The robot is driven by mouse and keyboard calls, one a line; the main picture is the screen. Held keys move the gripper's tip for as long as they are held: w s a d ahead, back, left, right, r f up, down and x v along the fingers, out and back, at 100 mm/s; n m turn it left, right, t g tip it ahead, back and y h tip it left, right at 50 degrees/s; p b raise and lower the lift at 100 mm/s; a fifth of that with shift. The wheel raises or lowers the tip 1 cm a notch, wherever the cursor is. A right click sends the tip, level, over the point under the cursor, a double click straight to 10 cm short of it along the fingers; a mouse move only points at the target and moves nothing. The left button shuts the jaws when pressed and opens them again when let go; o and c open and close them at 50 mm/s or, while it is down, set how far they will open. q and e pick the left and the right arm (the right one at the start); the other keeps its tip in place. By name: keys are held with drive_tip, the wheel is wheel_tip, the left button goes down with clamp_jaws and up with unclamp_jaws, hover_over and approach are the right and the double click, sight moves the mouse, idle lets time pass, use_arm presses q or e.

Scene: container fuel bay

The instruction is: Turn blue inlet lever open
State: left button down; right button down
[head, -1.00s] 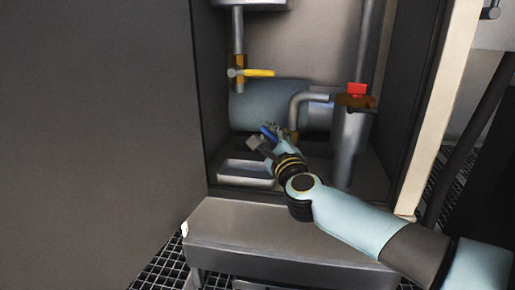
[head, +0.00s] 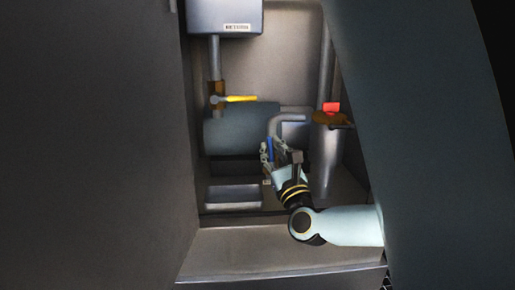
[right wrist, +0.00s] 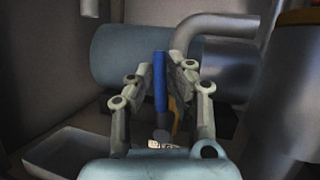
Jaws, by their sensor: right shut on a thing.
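The blue inlet lever (head: 270,147) is a short blue bar in front of the pale blue tank. In the right wrist view the lever (right wrist: 160,80) stands upright in the picture, between the two fingers. My right gripper (head: 277,151) is shut on it; in the right wrist view the fingers (right wrist: 163,75) stand on either side of the bar. The lever's lower end and its valve are partly hidden by the gripper. My left gripper is not in view.
A yellow lever (head: 241,98) lies level on the upper left pipe. A red-topped grey cylinder (head: 326,160) stands right of my gripper. The tank (head: 240,130) is behind, an open tray (head: 233,197) lower left. A large dark surface (head: 430,120) covers the right side.

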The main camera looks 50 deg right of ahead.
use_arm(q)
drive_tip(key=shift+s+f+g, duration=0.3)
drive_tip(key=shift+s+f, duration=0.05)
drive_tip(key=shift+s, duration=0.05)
use_arm(e)
drive_tip(key=shift+s+d+m+g+h, duration=0.2)
drive_tip(key=shift+m+h, duration=0.15)
drive_tip(key=shift+m, duration=0.25)
drive_tip(key=shift+s+d+m+g+h, duration=0.15)
drive_tip(key=shift+m+h, duration=0.2)
drive_tip(key=shift+m, duration=0.25)
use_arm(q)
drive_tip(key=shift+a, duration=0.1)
use_arm(e)
drive_tip(key=c, duration=1.2)
unclamp_jaws()
drive_tip(key=shift+s, duration=0.1)
drive_tip(key=v, duration=1.2)
drive_tip(key=shift+r, duration=0.1)
